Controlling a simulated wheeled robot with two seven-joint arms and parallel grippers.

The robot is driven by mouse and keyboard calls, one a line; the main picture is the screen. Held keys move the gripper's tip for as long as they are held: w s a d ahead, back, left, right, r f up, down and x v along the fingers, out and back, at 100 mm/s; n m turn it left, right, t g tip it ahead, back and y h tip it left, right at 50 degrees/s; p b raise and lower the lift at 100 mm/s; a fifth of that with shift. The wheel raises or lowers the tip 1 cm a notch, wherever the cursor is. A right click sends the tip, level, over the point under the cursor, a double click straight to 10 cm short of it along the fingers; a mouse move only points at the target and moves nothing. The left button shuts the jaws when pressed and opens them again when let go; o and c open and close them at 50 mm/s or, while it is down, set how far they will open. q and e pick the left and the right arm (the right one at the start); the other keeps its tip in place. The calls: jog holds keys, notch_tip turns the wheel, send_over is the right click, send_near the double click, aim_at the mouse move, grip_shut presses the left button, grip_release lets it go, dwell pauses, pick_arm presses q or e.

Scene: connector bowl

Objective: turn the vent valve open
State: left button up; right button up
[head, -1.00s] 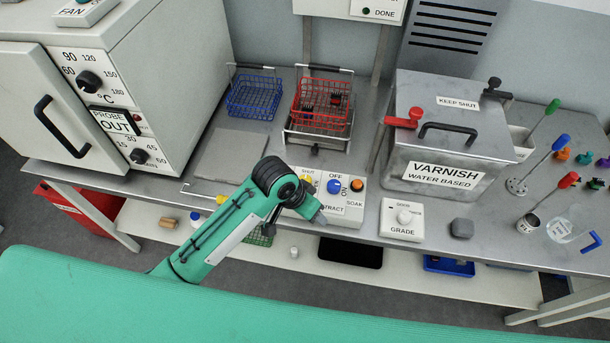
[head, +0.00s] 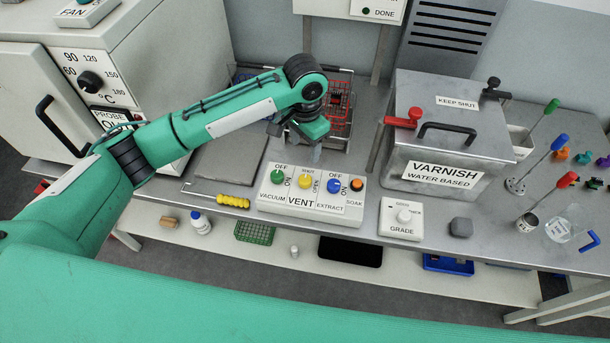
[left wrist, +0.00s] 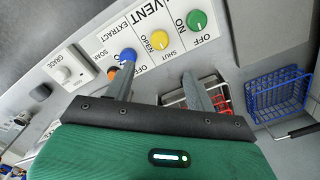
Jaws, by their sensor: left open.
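The vent valve is a yellow knob (head: 306,181) in the middle of a white control box (head: 268,203), above the label VENT. SHUT and OPEN marks are printed beside it; I cannot tell which one its pointer faces. It also shows in the left wrist view (left wrist: 160,41), beyond the fingertips. My left gripper (head: 305,147) is above and behind the box, pointing down, open and empty, apart from the knob. In the left wrist view its two fingers (left wrist: 159,70) are spread, one overlapping the blue knob. My right gripper is not in view.
A green knob (head: 277,176) and a blue knob (head: 334,186) flank the yellow one closely. An orange button (head: 356,184) is at the right. A red wire basket (head: 340,125) stands behind my gripper. A yellow handle (head: 232,201) lies left of the box; the varnish tank (head: 450,150) stands right.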

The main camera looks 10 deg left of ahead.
aim_at(305, 178)
pick_arm(q)
notch_tip(305, 178, down, 14)
jog(key=p, duration=0.3)
jog(key=shift+r, duration=0.15)
jog(key=c, duration=1)
